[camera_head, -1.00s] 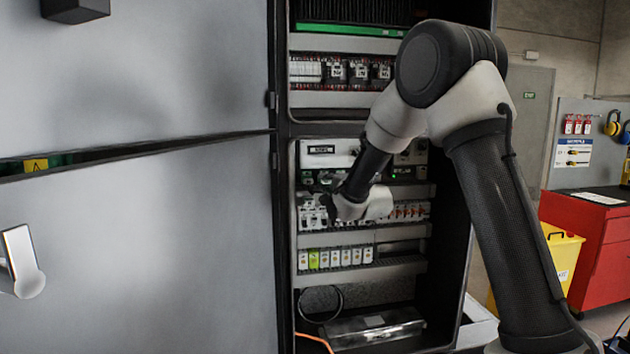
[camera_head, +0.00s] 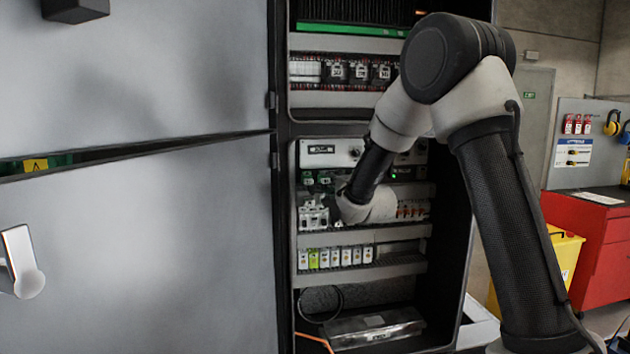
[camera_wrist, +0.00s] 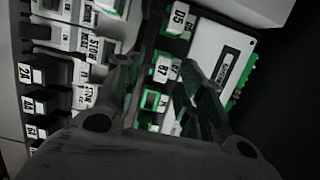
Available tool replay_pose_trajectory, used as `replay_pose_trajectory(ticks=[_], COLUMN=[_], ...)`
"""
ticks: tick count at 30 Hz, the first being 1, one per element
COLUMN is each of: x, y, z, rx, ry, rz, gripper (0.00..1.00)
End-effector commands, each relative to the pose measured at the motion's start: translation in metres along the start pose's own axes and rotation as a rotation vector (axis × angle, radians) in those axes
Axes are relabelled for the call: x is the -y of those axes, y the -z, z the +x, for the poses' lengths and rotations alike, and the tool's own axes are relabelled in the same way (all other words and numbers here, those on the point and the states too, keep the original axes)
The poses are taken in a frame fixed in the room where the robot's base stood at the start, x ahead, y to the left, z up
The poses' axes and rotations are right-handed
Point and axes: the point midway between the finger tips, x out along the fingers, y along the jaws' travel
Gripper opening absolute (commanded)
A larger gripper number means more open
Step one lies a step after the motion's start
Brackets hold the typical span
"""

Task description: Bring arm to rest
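My arm reaches from the right into the open cabinet (camera_head: 459,250). In the head view my wrist is in front of the middle device row, and my gripper's fingers are mostly hidden behind it. In the wrist view my gripper (camera_wrist: 162,85) shows two dark fingers apart, with a gap between them and nothing held. Labelled modules, among them one marked B7 (camera_wrist: 161,72), show behind and between the fingers. Whether the fingers touch any module I cannot tell.
A row of small white and green modules (camera_head: 336,258) sits below my wrist. A grey door (camera_head: 135,240) stands open at the left. A yellow bin (camera_head: 565,255) and a red cabinet (camera_head: 600,250) stand at the right, beyond my arm.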

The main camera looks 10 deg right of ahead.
Motion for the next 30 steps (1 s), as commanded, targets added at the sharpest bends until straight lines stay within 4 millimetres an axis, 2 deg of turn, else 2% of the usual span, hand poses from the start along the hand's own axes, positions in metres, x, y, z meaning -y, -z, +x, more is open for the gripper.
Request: replay_pose_trajectory(ticks=[9, 13, 18, 20, 23, 24, 26, 27, 29, 30], x=[0.001, 0.001, -0.001, -0.016, -0.070, -0.097, -0.125, -0.138, -0.148, -0.150], y=[0.000, 0.000, 0.000, 0.001, 0.002, 0.003, 0.003, 0.005, 0.009, 0.011], z=[-0.070, -0.090, -0.102, -0.103, -0.114, -0.126, -0.150, -0.171, -0.207, -0.233], rx=[0.000, 0.000, 0.000, 0.003, 0.044, 0.082, 0.161, 0.224, 0.329, 0.406], ry=[0.003, 0.003, -0.006, -0.067, -0.291, -0.405, -0.565, -0.661, -0.790, -0.865], rz=[0.000, 0.000, -0.050, -0.133, -0.350, -0.446, -0.593, -0.685, -0.808, -0.882], gripper=[0.39, 0.39, 0.39, 0.39, 0.39, 0.39, 0.39, 0.39, 0.39, 0.39])
